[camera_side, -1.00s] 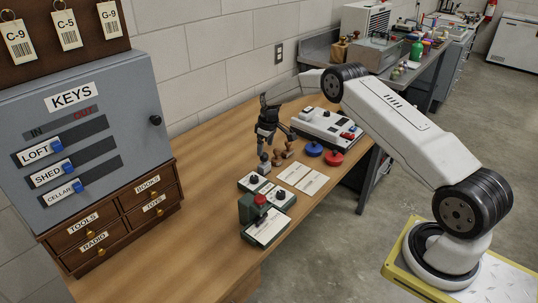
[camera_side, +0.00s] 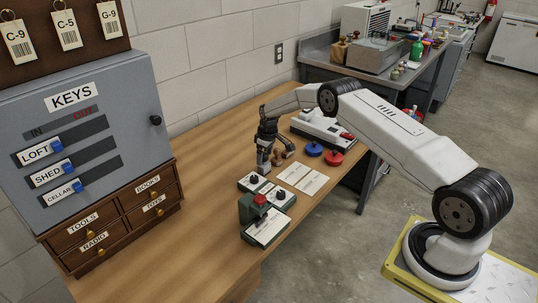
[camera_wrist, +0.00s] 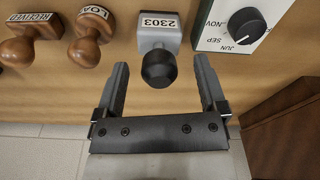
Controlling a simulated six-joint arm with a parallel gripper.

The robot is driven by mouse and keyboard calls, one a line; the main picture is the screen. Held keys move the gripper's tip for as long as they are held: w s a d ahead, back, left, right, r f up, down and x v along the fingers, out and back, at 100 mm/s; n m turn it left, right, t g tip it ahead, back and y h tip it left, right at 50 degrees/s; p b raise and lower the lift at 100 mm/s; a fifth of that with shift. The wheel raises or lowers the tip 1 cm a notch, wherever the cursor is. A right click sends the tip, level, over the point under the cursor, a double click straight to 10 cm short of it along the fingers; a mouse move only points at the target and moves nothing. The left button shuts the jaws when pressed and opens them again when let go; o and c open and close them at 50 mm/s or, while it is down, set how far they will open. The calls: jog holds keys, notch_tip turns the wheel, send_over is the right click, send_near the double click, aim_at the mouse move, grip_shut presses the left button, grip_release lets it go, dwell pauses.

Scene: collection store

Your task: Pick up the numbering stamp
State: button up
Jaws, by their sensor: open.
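The numbering stamp (camera_wrist: 160,38) is a grey block labelled 2303 with a round black knob. It stands on the wooden table. In the side view, its grey body (camera_side: 263,166) shows just below my gripper (camera_side: 266,150), with the knob hidden by it. In the wrist view, my gripper (camera_wrist: 161,64) is open and empty. Its two fingers are on either side of the black knob, with a gap on each side. I cannot tell the exact height of the fingertips against the knob.
Two wooden-handled stamps, RECEIVED (camera_wrist: 20,48) and LOAN (camera_wrist: 88,38), stand left of the stamp in the wrist view. A white dial block (camera_wrist: 225,28) is close on its right. Ink pads, blue (camera_side: 313,149) and red (camera_side: 334,158), lie farther right in the side view.

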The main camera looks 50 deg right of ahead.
aim_at(264, 161)
jog(key=shift+w+f, duration=0.15)
jog(key=shift+f, duration=1.65)
jog(key=shift+c, duration=0.2)
jog(key=c, duration=1)
